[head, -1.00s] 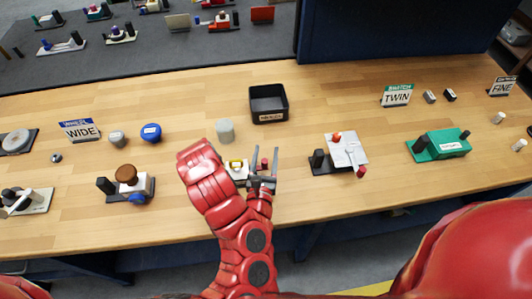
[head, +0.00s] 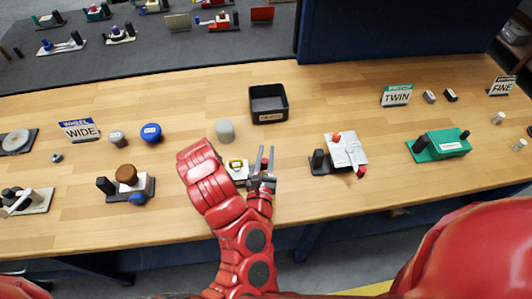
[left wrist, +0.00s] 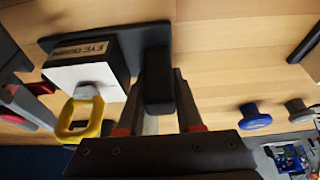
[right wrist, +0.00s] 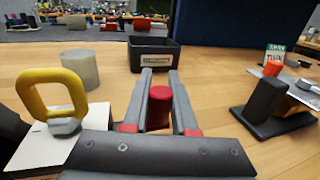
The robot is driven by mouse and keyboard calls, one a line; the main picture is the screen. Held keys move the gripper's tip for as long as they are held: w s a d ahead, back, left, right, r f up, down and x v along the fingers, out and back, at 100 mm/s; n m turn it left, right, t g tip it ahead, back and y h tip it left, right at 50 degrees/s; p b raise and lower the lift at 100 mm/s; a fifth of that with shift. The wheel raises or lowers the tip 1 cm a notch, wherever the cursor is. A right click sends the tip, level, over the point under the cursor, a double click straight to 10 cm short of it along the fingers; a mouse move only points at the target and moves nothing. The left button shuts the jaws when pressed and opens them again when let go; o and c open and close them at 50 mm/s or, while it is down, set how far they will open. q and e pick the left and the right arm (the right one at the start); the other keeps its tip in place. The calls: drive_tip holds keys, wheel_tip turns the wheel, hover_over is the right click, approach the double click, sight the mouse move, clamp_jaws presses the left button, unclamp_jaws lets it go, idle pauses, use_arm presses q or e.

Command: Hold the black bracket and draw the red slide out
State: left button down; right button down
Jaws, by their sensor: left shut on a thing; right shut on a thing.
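The task's fixture has a white block (left wrist: 85,72) on a black base, with a yellow ring (right wrist: 52,92) on it. The black bracket (left wrist: 158,85) is an upright post; my left gripper (left wrist: 159,76) is shut on it, one finger on each side. The red slide shows as a red knob (right wrist: 160,106) between the fingers of my right gripper (right wrist: 160,76). That gripper (head: 264,158) is shut on the knob. In the head view, the white block (head: 236,170) is partly covered by my red arm, and the bracket is hidden.
A black open bin (head: 268,104) stands behind the fixture, with a pale grey cylinder (head: 225,130) nearer. A grey-and-white fixture (head: 346,150) with a black post stands to the right, and a brown-knobbed one (head: 128,180) to the left. Wood between them is clear.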

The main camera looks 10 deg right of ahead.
use_arm(q)
drive_tip(key=shift+s+d+f, duration=0.1)
drive_tip(key=shift+s+f, duration=0.2)
drive_tip(key=shift+f, duration=0.1)
use_arm(e)
drive_tip(key=shift+d, duration=0.1)
idle(0.4)
drive_tip(key=shift+d, duration=0.55)
drive_tip(key=c, duration=0.7)
unclamp_jaws()
drive_tip(key=shift+d, duration=0.1)
drive_tip(key=shift+s+a, duration=0.2)
drive_tip(key=shift+s, duration=0.1)
use_arm(q)
drive_tip(key=shift+r, duration=0.15)
use_arm(e)
drive_tip(key=v, duration=1.1)
drive_tip(key=shift+s, duration=0.3)
use_arm(q)
drive_tip(key=shift+w, duration=0.1)
